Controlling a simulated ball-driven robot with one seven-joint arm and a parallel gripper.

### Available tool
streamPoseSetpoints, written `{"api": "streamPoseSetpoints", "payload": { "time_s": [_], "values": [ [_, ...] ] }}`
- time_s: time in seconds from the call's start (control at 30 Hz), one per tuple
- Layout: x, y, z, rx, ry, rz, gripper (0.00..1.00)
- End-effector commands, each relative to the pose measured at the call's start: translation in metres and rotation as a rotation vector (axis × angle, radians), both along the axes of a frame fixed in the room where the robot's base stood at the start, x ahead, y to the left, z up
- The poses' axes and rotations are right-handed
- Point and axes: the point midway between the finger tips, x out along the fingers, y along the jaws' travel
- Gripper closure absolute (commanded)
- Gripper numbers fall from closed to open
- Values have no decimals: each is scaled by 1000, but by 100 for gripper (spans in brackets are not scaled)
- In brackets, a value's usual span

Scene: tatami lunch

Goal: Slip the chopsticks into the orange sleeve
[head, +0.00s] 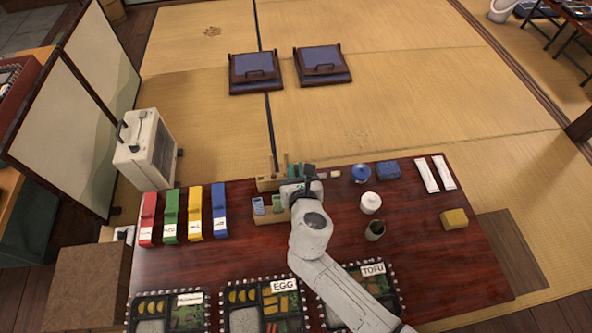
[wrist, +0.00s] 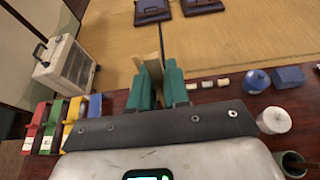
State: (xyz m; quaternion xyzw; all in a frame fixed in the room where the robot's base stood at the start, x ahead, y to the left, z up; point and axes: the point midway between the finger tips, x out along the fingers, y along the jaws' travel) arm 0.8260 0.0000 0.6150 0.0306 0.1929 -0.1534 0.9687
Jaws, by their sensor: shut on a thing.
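My gripper (wrist: 158,88) has green finger pads, close together around a thin pale wooden piece (wrist: 153,70) in the wrist view. I cannot tell whether this is the chopsticks or part of the wooden rack. In the head view, my gripper (head: 295,172) is over the back middle of the dark red table, at the wooden rack (head: 266,184); my wrist hides part of it. No orange sleeve can be made out in either view. Two white paper-like strips (head: 427,175) lie at the table's back right.
Red (head: 148,218), green, yellow and blue boxes stand at the left. A blue pot (head: 361,173), white jar (head: 371,203), dark cup (head: 375,231) and yellow block (head: 454,219) are on the right. Bento trays (head: 262,306) line the front. The table's right front is clear.

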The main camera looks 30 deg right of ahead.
Motion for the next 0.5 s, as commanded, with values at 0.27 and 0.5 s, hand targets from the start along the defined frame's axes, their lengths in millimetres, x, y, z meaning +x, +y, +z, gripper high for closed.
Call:
{"api": "streamPoseSetpoints", "payload": {
  "time_s": [0.27,0.5],
  "values": [
    [0,0,-8,0,0,0,100],
    [0,0,-15,0,0,0,100]
  ]
}}
